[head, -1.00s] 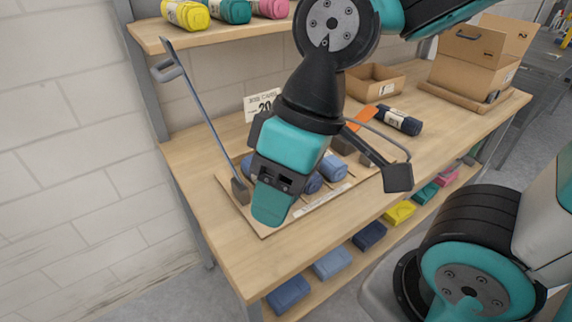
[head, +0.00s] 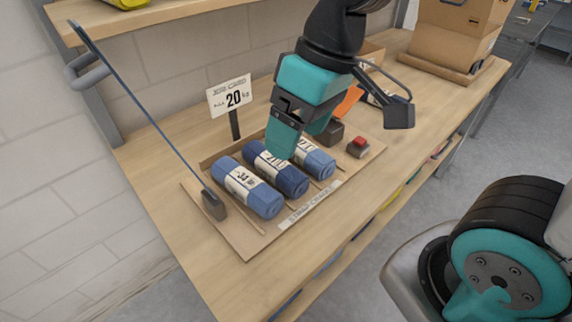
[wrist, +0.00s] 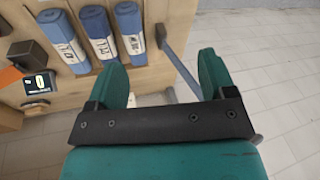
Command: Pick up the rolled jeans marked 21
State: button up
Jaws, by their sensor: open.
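Three rolled jeans with paper bands lie side by side on a wooden tray (head: 240,238). The left roll (head: 262,202) is mid-blue and reads 34. The middle, darker roll (head: 291,182) carries a partly covered band that looks like 21. The right roll (head: 322,164) is lighter blue; its number is hard to read. My gripper (head: 302,140) is open and empty above the back of the middle and right rolls, hiding part of them. In the wrist view, the rolls, including the dark middle one (wrist: 95,22), lie up and left of my open fingers (wrist: 162,72).
A slanted metal rod (head: 150,115) rises from a block at the tray's left. A sign reading 20 (head: 230,96) stands behind the rolls. A red-topped block (head: 358,147) and a cardboard box (head: 455,35) lie to the right. The table front is clear.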

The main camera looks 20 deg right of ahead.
aim_at(274, 160)
jog(key=w+d+f+m+t+h+b, duration=0.1)
jog(key=w+d+f+b, duration=0.15)
jog(key=w+f, duration=0.4)
jog(key=w+d+f+m+h+b, duration=0.1)
jog(key=w+d+f+h+b, duration=0.15)
jog(key=w, duration=0.75)
jog(key=shift+y, duration=0.35)
jog(key=f, duration=0.3)
jog(key=w+a+f, duration=0.1)
jog(key=f, duration=0.3)
jog(key=f+p, duration=0.1)
jog(key=f, duration=0.3)
jog(key=shift+w+a, duration=0.15)
jog(key=shift+w, duration=0.05)
jog(key=shift+w+a+f+p, duration=0.15)
jog(key=shift+f+p, duration=0.1)
jog(key=shift+f, duration=0.65)
jog(key=shift+w+d+f+p, duration=0.1)
jog(key=shift+f+p, duration=0.1)
jog(key=shift+f, duration=0.75)
jog(key=shift+w+a+f+p, duration=0.15)
jog(key=shift+f+p, duration=0.1)
jog(key=shift+f, duration=0.65)
jog(key=shift+d, duration=0.1)
jog(key=shift+c, duration=0.2)
jog(key=c, duration=0.9)
jog(key=shift+o, duration=0.2)
jog(key=shift+r, duration=0.15)
